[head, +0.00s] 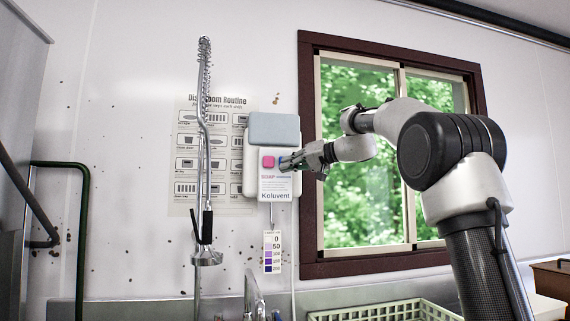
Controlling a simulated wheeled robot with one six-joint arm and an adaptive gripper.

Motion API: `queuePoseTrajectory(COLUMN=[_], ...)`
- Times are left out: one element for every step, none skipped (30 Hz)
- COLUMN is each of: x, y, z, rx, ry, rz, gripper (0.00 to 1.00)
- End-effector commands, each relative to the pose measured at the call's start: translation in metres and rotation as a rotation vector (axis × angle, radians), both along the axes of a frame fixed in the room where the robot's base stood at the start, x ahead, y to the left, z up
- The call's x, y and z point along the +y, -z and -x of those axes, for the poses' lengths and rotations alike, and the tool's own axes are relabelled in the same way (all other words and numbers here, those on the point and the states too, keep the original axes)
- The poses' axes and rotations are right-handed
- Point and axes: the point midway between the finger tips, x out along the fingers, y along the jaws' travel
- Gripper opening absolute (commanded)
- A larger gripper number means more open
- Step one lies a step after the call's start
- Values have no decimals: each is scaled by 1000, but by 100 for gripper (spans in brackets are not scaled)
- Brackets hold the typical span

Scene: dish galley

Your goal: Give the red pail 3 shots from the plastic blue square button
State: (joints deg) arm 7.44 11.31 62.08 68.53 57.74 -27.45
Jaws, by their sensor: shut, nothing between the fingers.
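A white soap dispenser (251,170) with a grey-blue top is fixed to the wall left of the window. I see no blue square button and no red pail in this view. My gripper (283,163) is shut and empty. It reaches in from the right, in front of the dispenser, with its tips just right of the pink button. I cannot tell whether they touch the dispenser.
A spray hose (206,150) on a tall riser hangs left of the dispenser, in front of a poster (186,190). A colour test strip card (272,252) hangs below the dispenser. A pale green rack (385,313) is at the bottom. A dark-framed window (310,180) is behind my arm.

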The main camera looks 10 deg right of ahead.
Motion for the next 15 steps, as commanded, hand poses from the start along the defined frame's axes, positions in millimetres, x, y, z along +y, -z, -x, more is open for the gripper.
queuePoseTrajectory(x=[0, 0, 0, 0, 0, 0, 0, 0, 0, 0, 0, 0, 0, 0, 0], y=[0, 0, 0, 0, 0, 0, 0, 0, 0, 0, 0, 0, 0, 0, 0], z=[-1, -1, -1, -2, -2, -3, -3, -3, -4, -4, -5, -5, -6, -6, -7], rx=[0, 0, 0, 0, 0, 0, 0, 0, 0, 0, 0, 1, 1, 1, 1], ry=[0, 0, 0, 0, 0, 0, 0, 0, 0, 0, 0, 0, 0, 0, 0], rz=[0, 0, 0, 0, 0, 0, 0, 0, 0, 0, 0, -1, -1, 0, 0], gripper=[0, 0, 0, 0, 0, 0, 0, 0, 0, 0, 0, 0, 0, 0, 0])
